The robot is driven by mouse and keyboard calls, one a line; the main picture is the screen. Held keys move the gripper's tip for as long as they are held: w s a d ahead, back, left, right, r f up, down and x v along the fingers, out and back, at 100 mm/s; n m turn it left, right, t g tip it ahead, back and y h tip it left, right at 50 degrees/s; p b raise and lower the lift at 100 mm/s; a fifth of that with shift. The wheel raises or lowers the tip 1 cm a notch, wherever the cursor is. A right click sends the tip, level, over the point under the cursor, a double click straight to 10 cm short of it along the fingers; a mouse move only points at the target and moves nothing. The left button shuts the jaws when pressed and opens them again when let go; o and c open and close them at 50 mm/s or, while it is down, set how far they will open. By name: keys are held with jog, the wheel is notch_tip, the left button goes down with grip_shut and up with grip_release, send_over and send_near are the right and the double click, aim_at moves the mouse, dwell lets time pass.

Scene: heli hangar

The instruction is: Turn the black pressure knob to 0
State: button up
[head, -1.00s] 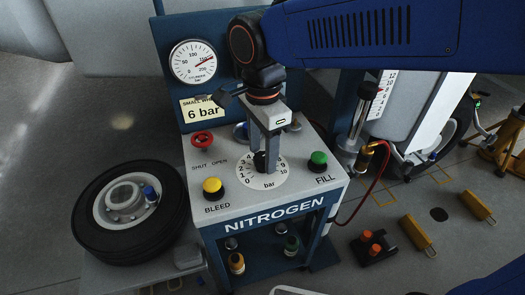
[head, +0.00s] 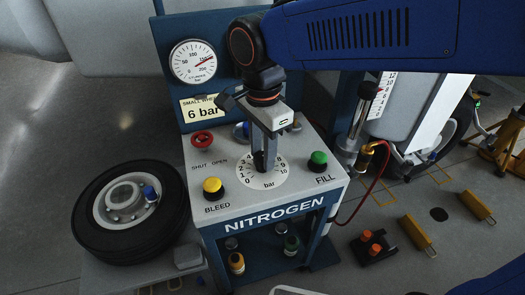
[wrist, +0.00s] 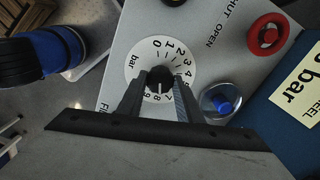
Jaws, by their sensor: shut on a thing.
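The black pressure knob (wrist: 158,76) sits at the middle of a round white dial marked 0 to 10 and "bar" (wrist: 134,66) on the nitrogen cart's top panel. My gripper (head: 264,164) points down from above and is shut on the knob. In the wrist view its two fingers (wrist: 157,98) stand on either side of the knob. In the head view one finger largely covers the other and most of the knob. I cannot tell which number the knob's pointer is at. The 0 on the dial (head: 247,181) shows at the front left in the head view.
A red knob (head: 202,139), a yellow button (head: 213,185) and a green button (head: 318,158) surround the dial. Behind stand a pressure gauge (head: 193,61) and a "6 bar" card (head: 203,112). A wheel (head: 130,212) lies to the left.

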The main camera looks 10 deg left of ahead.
jog(key=n, duration=0.9)
jog(key=shift+n, duration=0.3)
jog(key=n, duration=2.3)
jog(key=shift+n, duration=2.2)
